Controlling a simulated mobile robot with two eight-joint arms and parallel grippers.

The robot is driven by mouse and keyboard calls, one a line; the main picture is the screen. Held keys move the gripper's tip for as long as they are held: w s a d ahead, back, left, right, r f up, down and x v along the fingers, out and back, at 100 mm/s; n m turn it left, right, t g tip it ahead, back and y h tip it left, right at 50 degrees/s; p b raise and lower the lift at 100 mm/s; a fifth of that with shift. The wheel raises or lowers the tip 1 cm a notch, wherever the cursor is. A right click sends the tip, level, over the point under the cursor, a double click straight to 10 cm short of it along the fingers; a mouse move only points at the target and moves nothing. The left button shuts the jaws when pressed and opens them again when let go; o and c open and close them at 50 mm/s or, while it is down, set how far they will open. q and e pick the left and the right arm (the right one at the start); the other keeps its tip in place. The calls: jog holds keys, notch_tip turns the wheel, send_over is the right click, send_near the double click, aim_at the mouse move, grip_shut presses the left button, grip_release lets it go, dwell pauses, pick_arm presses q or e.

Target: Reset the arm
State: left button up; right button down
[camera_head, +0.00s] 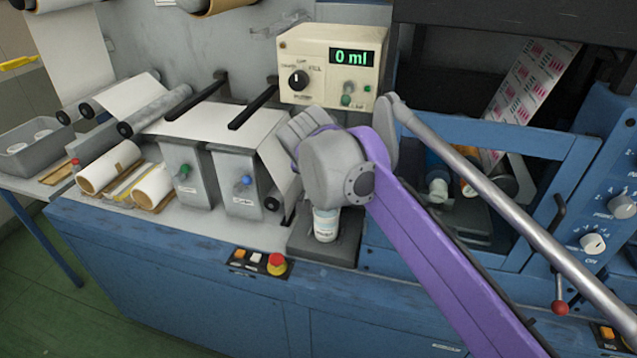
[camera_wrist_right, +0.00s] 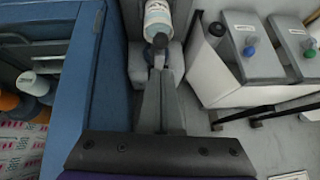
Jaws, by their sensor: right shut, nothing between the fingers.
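My right arm, purple with a grey wrist, reaches in from the lower right in the head view. Its wrist is above the dark grey stand (camera_head: 345,245), in front of the dispenser box (camera_head: 330,60), whose display reads 0 ml. In the right wrist view my right gripper (camera_wrist_right: 159,68) is shut and empty. A white-labelled bottle (camera_wrist_right: 158,18) is just beyond its fingertips. In the head view the bottle (camera_head: 325,224) stands on the stand, its top hidden by my wrist. The fingers are not clear there. My left gripper is not in view.
Two grey boxes with a green knob (camera_head: 184,171) and a blue knob (camera_head: 247,181) stand to the left. White rolls (camera_head: 108,166) lie further left. A blue frame (camera_head: 500,143) and a steel bar (camera_head: 510,205) are on the right. A red emergency button (camera_head: 277,264) is on the front panel.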

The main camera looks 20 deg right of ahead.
jog(key=shift+w+d+f, duration=0.1)
jog(key=shift+d, duration=0.05)
jog(key=s+f+n+g+y, duration=0.1)
jog(key=s+f+n+y, duration=0.2)
jog(key=s+f, duration=2.1)
jog(key=s+n, duration=0.2)
jog(key=n, duration=0.2)
jog(key=shift+s+a, duration=0.25)
jog(key=shift+a, duration=0.05)
